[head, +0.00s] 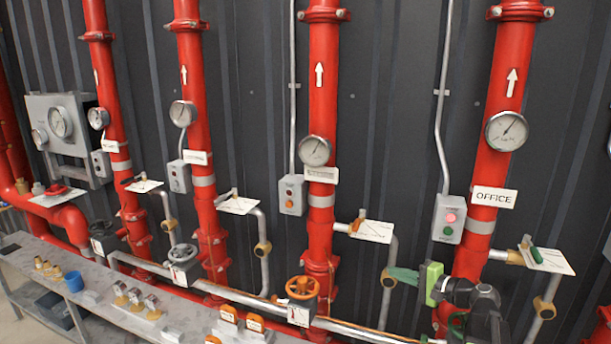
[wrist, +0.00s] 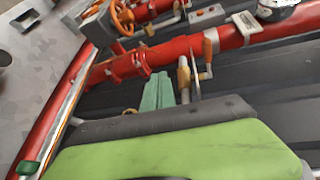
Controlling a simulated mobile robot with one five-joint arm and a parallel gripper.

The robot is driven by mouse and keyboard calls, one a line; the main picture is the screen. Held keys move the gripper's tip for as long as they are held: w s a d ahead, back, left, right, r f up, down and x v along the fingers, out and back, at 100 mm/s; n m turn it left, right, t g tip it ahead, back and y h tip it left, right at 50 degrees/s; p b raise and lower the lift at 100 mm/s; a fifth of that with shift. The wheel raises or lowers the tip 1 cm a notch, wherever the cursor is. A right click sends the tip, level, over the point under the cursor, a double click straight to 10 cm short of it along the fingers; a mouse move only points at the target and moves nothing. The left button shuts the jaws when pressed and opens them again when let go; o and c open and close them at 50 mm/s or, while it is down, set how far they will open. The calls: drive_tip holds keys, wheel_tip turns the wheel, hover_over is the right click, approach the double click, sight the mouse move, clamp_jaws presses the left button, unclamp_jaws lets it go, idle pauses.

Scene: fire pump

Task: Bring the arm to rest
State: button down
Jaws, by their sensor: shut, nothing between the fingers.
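My gripper (head: 398,275) is at the lower right in the head view, in front of the wall between the third riser and the OFFICE riser. Its teal fingers point left and are shut with nothing between them. In the wrist view my gripper (wrist: 157,92) shows its fingers together beyond its green body. The fingers appear close to a grey drain pipe (head: 385,308) with a brass fitting; I cannot tell whether they touch it. My arm (head: 480,310) reaches in from the lower right corner.
The red OFFICE riser (head: 507,85) stands behind my arm, with a two-button box (head: 449,219) above it. An orange handwheel (head: 302,288) is left of my gripper.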

drive_tip(key=s+a+f+n+g, duration=0.2)
drive_tip(key=a+f+g, duration=0.15)
drive_tip(key=a, duration=0.45)
drive_tip(key=s+a+f+n+g+h, duration=0.1)
drive_tip(key=s+a+f+n+g, duration=0.2)
drive_tip(key=a, duration=0.5)
drive_tip(key=s+a+f+n+g, duration=0.1)
drive_tip(key=a+f+n+g, duration=0.1)
drive_tip(key=a+f, duration=0.45)
drive_tip(key=s+a+f+n+g+h, duration=0.2)
drive_tip(key=s+a+f+n+h, duration=0.1)
drive_tip(key=s+f+h, duration=0.15)
drive_tip(key=s+d+f+n+g+h, duration=0.1)
drive_tip(key=s+d+h, duration=0.3)
drive_tip(key=d, duration=0.5)
drive_tip(key=shift+s+d+f+g, duration=0.15)
drive_tip(key=shift+s+d+g, duration=0.1)
drive_tip(key=shift+s+g, duration=0.1)
